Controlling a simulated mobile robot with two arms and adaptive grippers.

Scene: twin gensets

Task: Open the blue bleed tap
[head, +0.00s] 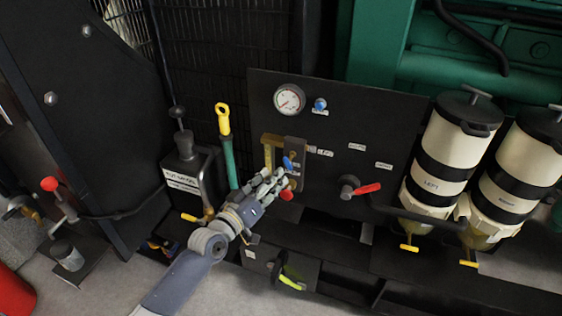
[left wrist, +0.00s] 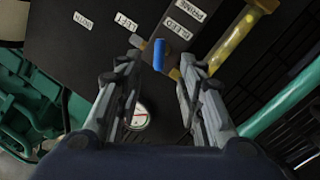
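The blue bleed tap (head: 288,163) is a small blue lever on the brass-fitted block of the black panel. In the left wrist view the blue tap (left wrist: 159,55) shows between my fingertips, with gaps on both sides, near labels that read BLEED and PRIME. My left gripper (head: 276,181) is just below the tap in the head view, its fingers apart. In the left wrist view the gripper (left wrist: 160,62) is open, with nothing held. I cannot tell how far the tips are from the tap in depth. My right gripper is not in view.
A red knob (head: 286,195) sits close by the fingers. A gauge (head: 289,99), another blue knob (head: 320,104) and a red-handled valve (head: 362,189) are on the panel.

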